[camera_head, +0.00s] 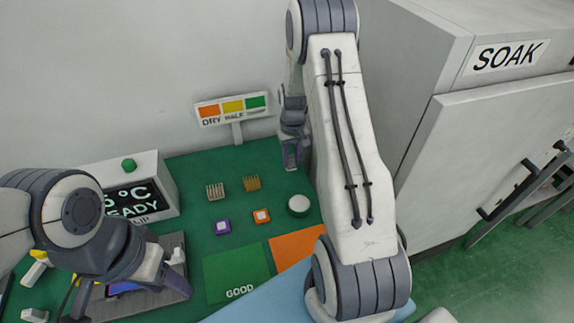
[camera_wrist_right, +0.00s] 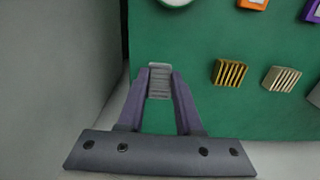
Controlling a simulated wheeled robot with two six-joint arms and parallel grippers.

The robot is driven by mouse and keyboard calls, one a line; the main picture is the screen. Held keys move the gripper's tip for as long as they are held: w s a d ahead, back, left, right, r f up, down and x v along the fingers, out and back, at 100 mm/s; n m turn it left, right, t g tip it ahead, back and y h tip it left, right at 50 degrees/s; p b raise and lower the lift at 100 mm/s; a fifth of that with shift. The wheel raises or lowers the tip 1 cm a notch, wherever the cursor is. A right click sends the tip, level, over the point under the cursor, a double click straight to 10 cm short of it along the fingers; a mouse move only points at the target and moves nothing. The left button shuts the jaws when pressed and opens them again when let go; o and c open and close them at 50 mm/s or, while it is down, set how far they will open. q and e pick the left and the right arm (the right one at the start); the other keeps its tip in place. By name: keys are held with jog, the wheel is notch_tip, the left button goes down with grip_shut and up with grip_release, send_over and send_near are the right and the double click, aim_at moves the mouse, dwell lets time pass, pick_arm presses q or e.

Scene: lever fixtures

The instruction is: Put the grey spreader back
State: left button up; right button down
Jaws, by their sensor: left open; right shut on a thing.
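The grey spreader, a small ribbed block (camera_wrist_right: 160,82), is pinched between the two fingertips of my right gripper (camera_wrist_right: 159,90) in the right wrist view. In the head view my right gripper (camera_head: 291,158) hangs at the back right of the green bench, partly behind my own arm, and the spreader is not clear there. My left gripper (camera_head: 130,289) is open at the front left, over a grey tray (camera_head: 173,243) with a dark device (camera_head: 120,288) between its fingers. I cannot tell whether it touches the device.
A gold ribbed block (camera_head: 251,183) and a paler ribbed block (camera_head: 215,191) stand mid-bench. Purple (camera_head: 222,227) and orange (camera_head: 261,216) pieces and a white round pot (camera_head: 299,205) are nearby. A SOAK cabinet (camera_head: 480,140) is at right; a display box (camera_head: 150,190) is at left.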

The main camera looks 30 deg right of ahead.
jog(key=shift+w+a+f, duration=0.45)
jog(key=shift+w+a, duration=0.05)
jog(key=shift+w, duration=0.15)
notch_tip(320, 180, down, 3)
jog(key=shift+f+p, duration=0.1)
jog(key=shift+p, duration=0.6)
jog(key=shift+f, duration=0.45)
jog(key=shift+f, duration=0.1)
jog(key=c, duration=0.6)
grip_release()
